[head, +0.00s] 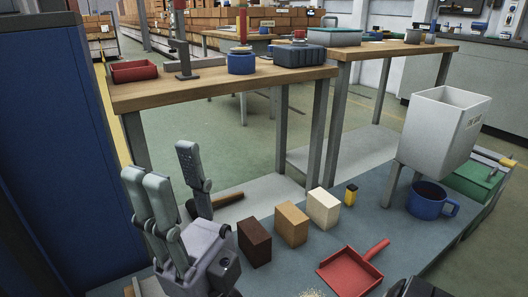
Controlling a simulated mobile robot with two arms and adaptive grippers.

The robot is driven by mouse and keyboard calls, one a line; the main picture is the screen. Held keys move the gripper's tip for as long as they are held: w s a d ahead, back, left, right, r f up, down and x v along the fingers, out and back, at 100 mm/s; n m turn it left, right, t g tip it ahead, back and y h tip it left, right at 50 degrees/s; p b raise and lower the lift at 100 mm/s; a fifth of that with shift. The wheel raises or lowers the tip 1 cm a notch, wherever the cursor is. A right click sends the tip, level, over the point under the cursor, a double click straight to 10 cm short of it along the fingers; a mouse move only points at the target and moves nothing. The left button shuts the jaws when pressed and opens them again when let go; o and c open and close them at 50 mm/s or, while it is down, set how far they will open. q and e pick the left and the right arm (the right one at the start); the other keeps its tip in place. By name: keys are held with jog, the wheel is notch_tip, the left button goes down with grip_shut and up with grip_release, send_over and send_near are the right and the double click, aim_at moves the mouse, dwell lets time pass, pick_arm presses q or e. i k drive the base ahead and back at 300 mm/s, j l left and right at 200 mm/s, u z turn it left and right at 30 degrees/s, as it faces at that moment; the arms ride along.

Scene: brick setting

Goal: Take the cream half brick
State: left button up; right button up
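The cream half brick (323,208) stands upright on the grey work surface (385,232), at the right end of a row. A tan brick (291,224) and a dark brown brick (254,243) of like size stand to its left, with small gaps.
A yellow and black block (351,194) stands just right of the cream brick. A red dustpan (352,268) lies in front. A blue mug (428,201) and a raised white bin (440,132) are at the right. A wooden handle (228,199) lies behind the gripper.

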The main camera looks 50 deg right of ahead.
aim_at(322, 208)
jog(key=z, duration=1.95)
jog(key=u, duration=0.35)
jog(key=l+u, duration=0.15)
jog(key=u, duration=0.25)
jog(key=i+l+u, duration=0.1)
jog(key=u, duration=0.25)
jog(key=l+u, duration=0.4)
jog(key=l, duration=0.2)
jog(key=l+u, duration=0.4)
jog(key=l, duration=0.15)
jog(key=k+l, duration=0.1)
jog(key=l, duration=0.55)
jog(key=k+l, duration=0.15)
jog(key=l, duration=0.2)
